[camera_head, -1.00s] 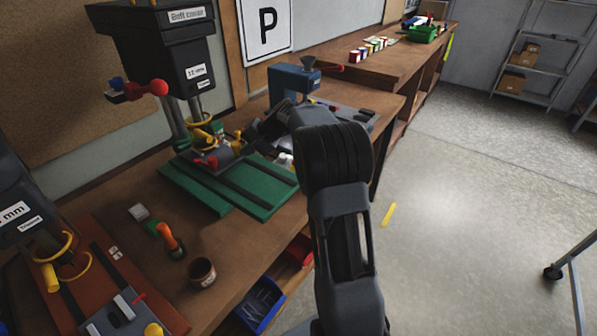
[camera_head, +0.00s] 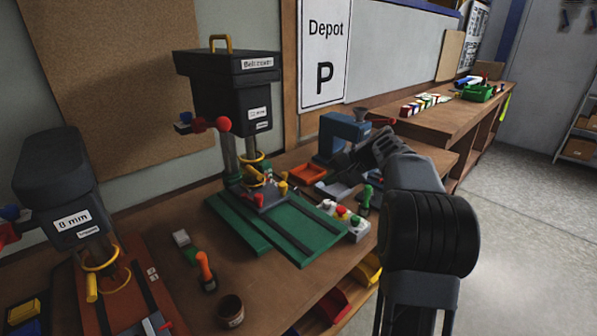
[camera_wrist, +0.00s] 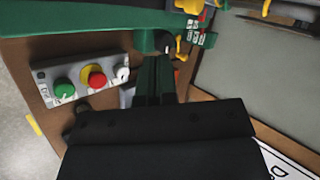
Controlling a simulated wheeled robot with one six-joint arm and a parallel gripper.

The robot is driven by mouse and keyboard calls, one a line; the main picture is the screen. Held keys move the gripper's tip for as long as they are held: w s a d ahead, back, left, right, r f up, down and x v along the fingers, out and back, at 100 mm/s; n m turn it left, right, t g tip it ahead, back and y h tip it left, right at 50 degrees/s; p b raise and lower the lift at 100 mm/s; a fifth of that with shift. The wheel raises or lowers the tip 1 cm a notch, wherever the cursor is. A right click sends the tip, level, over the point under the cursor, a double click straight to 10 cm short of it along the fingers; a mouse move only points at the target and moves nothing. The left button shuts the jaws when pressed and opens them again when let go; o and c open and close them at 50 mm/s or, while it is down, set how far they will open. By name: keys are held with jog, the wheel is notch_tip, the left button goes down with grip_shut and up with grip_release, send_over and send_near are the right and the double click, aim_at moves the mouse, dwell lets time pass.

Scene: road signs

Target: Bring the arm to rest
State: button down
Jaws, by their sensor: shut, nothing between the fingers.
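My gripper (camera_head: 340,172) hangs over the bench at the end of my bent arm, right of the middle drill press (camera_head: 236,95) and its green base plate (camera_head: 295,215). In the wrist view its dark fingers (camera_wrist: 156,65) lie side by side, shut and empty. The fingertips point toward the green base edge (camera_wrist: 90,22); whether they touch anything cannot be told. The arm's elbow stands in front of the bench's right part and hides some of it.
A button box (camera_head: 345,220) lies close below my gripper; its green and red buttons show in the wrist view (camera_wrist: 85,80). A blue machine (camera_head: 342,132) stands just behind. An orange tray (camera_head: 308,172) and a brown cup (camera_head: 230,310) are on the bench. Floor at right is clear.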

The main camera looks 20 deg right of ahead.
jog(key=s+a+f+n+h, duration=0.1)
jog(key=s+a, duration=0.2)
jog(key=s, duration=0.1)
jog(key=s+a+n+g+h, duration=0.1)
jog(key=s+a, duration=0.2)
jog(key=s, duration=0.1)
jog(key=s+a+f+n+g+h, duration=0.1)
jog(key=s+a, duration=0.3)
jog(key=shift+s+a+f+h, duration=0.1)
jog(key=shift+f+h, duration=0.2)
jog(key=s+a+f+n+h, duration=0.1)
jog(key=s+f+n+h, duration=0.1)
jog(key=s, duration=0.4)
jog(key=s+a+f+n+h, duration=0.1)
jog(key=s+f+n, duration=0.1)
jog(key=s+f, duration=0.3)
jog(key=shift+s+a+n+h, duration=0.3)
jog(key=shift+s+n+h, duration=0.1)
jog(key=shift+s, duration=0.7)
